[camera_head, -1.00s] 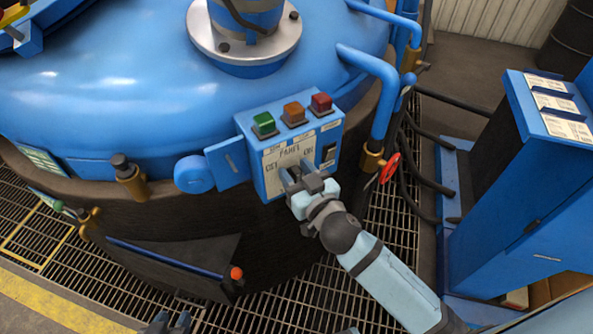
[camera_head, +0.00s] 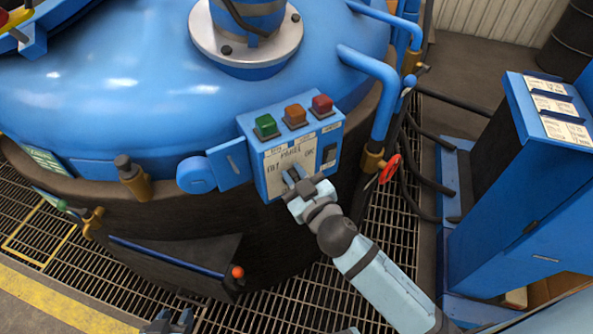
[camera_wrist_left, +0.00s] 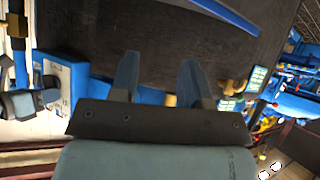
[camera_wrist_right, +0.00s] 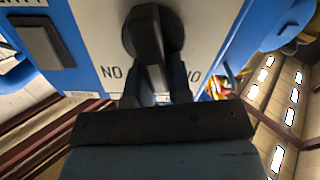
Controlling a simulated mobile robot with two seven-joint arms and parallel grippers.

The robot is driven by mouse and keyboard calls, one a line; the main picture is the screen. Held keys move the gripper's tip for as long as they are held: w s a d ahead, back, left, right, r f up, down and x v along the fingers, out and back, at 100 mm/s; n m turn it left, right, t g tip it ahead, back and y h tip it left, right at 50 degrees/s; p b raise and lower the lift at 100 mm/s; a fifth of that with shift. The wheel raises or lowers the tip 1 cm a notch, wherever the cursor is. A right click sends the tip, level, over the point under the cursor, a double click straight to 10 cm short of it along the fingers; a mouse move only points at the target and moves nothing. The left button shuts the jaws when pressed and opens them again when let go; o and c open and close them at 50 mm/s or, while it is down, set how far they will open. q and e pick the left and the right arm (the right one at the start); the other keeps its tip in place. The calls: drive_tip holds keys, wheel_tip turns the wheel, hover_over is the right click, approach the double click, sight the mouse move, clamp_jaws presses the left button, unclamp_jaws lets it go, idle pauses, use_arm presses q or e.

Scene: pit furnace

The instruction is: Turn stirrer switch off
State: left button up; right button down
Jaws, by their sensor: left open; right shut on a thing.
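The blue control box (camera_head: 262,178) on the tank's side has a pale label plate (camera_head: 278,160). In the right wrist view a black rotary switch knob (camera_wrist_right: 150,30) stands on that plate, with printed letters on both sides. My right gripper (camera_head: 291,174) is at the lower part of the plate and hides most of the knob in the head view. In the right wrist view its fingers (camera_wrist_right: 156,82) are shut on the knob's handle. My left gripper (camera_head: 168,322) is low at the bottom edge, away from the box; in its wrist view its fingers (camera_wrist_left: 158,68) are apart and empty.
Green (camera_head: 266,126), orange (camera_head: 295,115) and red (camera_head: 322,105) buttons top the box. A black rocker switch (camera_head: 330,153) is on its right. A blue pipe with a red handwheel (camera_head: 389,168) stands close by. A blue cabinet (camera_head: 500,190) is at right.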

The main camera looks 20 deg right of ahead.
drive_tip(key=n, duration=0.3)
drive_tip(key=shift+s+a+f+p, duration=0.1)
drive_tip(key=shift+a+p, duration=0.25)
drive_tip(key=n, duration=0.2)
drive_tip(key=shift+a+f+n, duration=0.2)
drive_tip(key=shift+a+n, duration=0.05)
drive_tip(key=shift+n, duration=0.15)
drive_tip(key=c, duration=1)
unclamp_jaws()
drive_tip(key=shift+c, duration=0.2)
drive_tip(key=shift+f, duration=0.1)
